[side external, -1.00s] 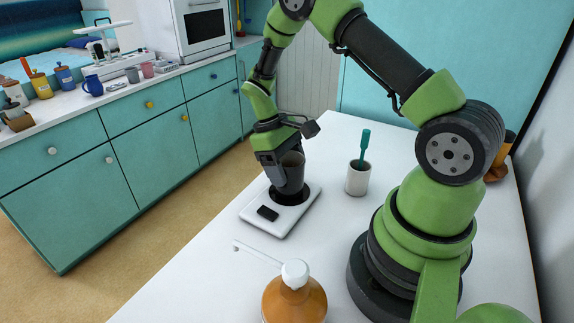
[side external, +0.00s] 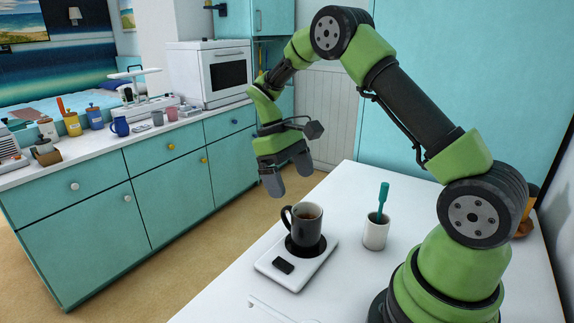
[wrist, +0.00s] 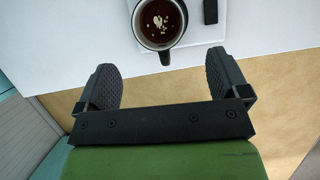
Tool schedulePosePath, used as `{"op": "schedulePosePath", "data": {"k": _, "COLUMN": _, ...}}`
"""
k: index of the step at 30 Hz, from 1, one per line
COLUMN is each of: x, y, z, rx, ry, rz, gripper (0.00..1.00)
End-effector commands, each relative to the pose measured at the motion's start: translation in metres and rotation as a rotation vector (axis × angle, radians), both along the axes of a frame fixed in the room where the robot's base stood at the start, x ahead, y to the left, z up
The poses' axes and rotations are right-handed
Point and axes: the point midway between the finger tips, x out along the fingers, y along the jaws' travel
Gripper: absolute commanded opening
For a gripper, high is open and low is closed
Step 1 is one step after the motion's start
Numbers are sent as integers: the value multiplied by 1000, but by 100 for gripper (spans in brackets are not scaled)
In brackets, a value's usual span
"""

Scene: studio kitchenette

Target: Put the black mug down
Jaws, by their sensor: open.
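The black mug (side external: 305,231) stands upright on the round black plate of a white device (side external: 285,275) on the white table. Its handle points left toward the table's edge, and it holds a dark liquid. In the wrist view the mug (wrist: 143,34) is at the top, with pale flecks on the liquid and its handle toward my gripper. My gripper (side external: 288,183) is open and empty, above and to the left of the mug, clear of it. In the wrist view the two fingers of my gripper (wrist: 166,80) are wide apart with nothing between them.
A white cup (side external: 375,235) with a teal brush-like tool (side external: 383,199) stands right of the device. Bare white tabletop (side external: 348,192) lies behind them. A teal counter (side external: 75,200) with several mugs and jars stands across the floor at left.

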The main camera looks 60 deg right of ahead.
Motion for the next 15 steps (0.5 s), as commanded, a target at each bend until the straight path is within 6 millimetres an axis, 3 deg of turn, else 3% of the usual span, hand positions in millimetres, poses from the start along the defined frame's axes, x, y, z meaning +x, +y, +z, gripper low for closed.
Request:
{"op": "schedulePosePath", "data": {"k": 10, "x": 9, "y": 4, "z": 36, "rx": -3, "ry": -28, "rz": -2, "gripper": 94}}
{"op": "schedulePosePath", "data": {"k": 15, "x": -3, "y": 26, "z": 81, "rx": -16, "ry": -177, "rz": -28, "gripper": 94}}
